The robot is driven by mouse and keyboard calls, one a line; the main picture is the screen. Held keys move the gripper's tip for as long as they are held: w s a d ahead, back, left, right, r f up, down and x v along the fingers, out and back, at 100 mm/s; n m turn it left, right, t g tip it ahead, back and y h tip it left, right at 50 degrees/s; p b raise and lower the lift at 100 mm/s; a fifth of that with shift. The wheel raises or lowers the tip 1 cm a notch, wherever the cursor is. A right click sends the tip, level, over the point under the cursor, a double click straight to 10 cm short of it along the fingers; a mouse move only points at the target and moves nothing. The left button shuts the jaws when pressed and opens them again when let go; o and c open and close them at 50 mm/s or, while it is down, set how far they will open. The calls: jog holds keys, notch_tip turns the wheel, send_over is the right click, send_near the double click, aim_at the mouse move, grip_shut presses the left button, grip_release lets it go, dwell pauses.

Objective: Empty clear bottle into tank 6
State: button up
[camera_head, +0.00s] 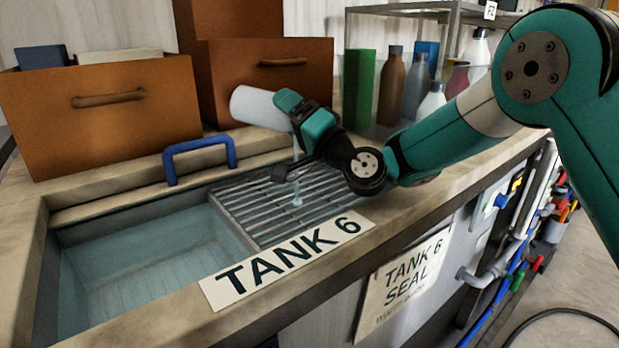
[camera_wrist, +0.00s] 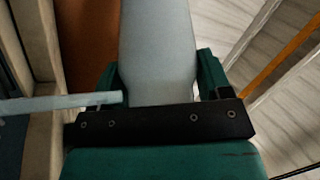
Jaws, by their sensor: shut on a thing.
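My gripper (camera_head: 303,118) is shut on a pale grey-white bottle (camera_head: 260,107), held tipped almost level above tank 6. The bottle also shows between the jaws in the wrist view (camera_wrist: 158,45). A thin clear stream (camera_head: 296,165) falls from near the gripper onto the slatted metal grate (camera_head: 285,205), and a pale streak (camera_wrist: 60,104) shows at left in the wrist view. The bottle's mouth is hidden by the gripper. Tank 6 (camera_head: 140,265) has an open basin with clear liquid left of the grate. Its "TANK 6" label (camera_head: 287,258) lies on the front rim.
A blue handle (camera_head: 199,157) stands on the back rim. Brown drawer boxes (camera_head: 105,110) stand behind. Several bottles, including a brown one (camera_head: 391,90), and a green block (camera_head: 358,90) stand at back right. A "TANK 6 SEAL" sign (camera_head: 403,285) hangs on the front.

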jog(key=shift+s+d+r+m+t+y+b, duration=0.1)
jog(key=shift+r+m+t+y+b, duration=0.15)
jog(key=shift+r+b, duration=0.4)
jog(key=shift+d+r+m+t+y+b, duration=0.15)
jog(key=shift+r+t+b, duration=0.2)
jog(key=shift+r, duration=0.5)
jog(key=shift+s+d+r+m+t+y+b, duration=0.2)
jog(key=shift+r+t+b, duration=0.25)
jog(key=shift+b, duration=0.3)
jog(key=shift+w+r+m+t+y+b, duration=0.1)
jog(key=shift+r+m+t+b, duration=0.3)
jog(key=shift+b, duration=0.3)
jog(key=shift+d+m+t+b, duration=0.2)
jog(key=shift+m+t+b, duration=0.35)
jog(key=shift+b, duration=0.75)
